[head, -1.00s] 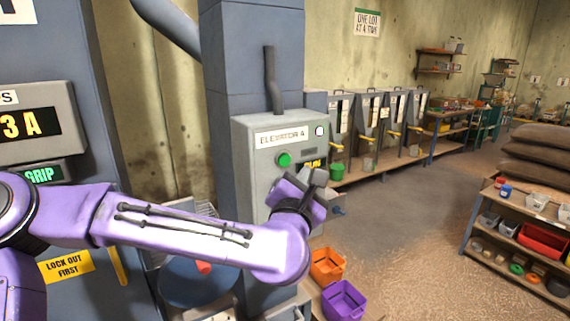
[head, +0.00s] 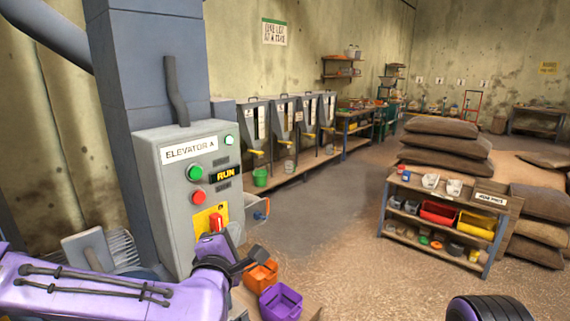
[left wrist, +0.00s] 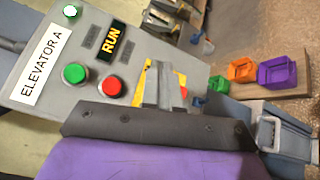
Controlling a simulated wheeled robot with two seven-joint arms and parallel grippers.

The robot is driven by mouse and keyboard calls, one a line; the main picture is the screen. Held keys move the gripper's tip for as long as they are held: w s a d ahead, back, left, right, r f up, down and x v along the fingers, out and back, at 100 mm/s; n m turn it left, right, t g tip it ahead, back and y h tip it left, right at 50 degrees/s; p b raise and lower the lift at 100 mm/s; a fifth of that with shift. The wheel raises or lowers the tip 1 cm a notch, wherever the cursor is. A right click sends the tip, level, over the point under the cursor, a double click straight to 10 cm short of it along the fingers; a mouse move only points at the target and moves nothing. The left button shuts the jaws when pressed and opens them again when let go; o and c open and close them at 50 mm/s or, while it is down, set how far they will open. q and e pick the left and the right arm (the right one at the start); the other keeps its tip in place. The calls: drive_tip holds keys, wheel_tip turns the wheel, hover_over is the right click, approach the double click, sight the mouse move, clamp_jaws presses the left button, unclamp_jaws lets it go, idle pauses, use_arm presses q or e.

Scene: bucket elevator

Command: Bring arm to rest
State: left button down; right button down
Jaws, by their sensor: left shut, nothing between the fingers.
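The grey control box labelled ELEVATOR A (head: 170,180) is at left centre in the head view. It has a green button (head: 194,173), a red button (head: 197,197) and a display reading RUN (head: 224,175). A red switch on a yellow plate (head: 203,219) is low on its face. My left gripper (head: 252,262) is in front of the box's lower right corner, below the buttons. In the left wrist view its fingers (left wrist: 158,88) are together and empty, covering part of the yellow plate (left wrist: 180,82). My right gripper is out of view.
An orange bin (head: 261,276) and a purple bin (head: 281,302) sit just right of my left gripper. A low shelf with trays (head: 440,212) and stacked sacks (head: 445,150) stand at right. The floor between is clear.

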use_arm(q)
drive_tip(key=s+a+f+m+g, duration=0.1)
drive_tip(key=s+f+m+g, duration=0.15)
drive_tip(key=f, duration=0.75)
drive_tip(key=s+a+f+m+g+b, duration=0.15)
drive_tip(key=s+f+m, duration=0.25)
drive_tip(key=f, duration=0.6)
drive_tip(key=s+a+f+m+g, duration=0.1)
drive_tip(key=s+f+m+g, duration=0.25)
drive_tip(key=f, duration=0.75)
drive_tip(key=s+a+f+m+g+y, duration=0.1)
drive_tip(key=s+a+f, duration=0.3)
drive_tip(key=s, duration=0.4)
drive_tip(key=s+a+f+m+g+y, duration=0.1)
drive_tip(key=s+a+f+m+g, duration=0.1)
drive_tip(key=s+f, duration=0.5)
drive_tip(key=s+a+f+m+g+y+b, duration=0.1)
drive_tip(key=s+a+f+g, duration=0.3)
drive_tip(key=s, duration=0.5)
drive_tip(key=a+f, duration=0.2)
drive_tip(key=a, duration=0.1)
drive_tip(key=shift+s+m, duration=0.3)
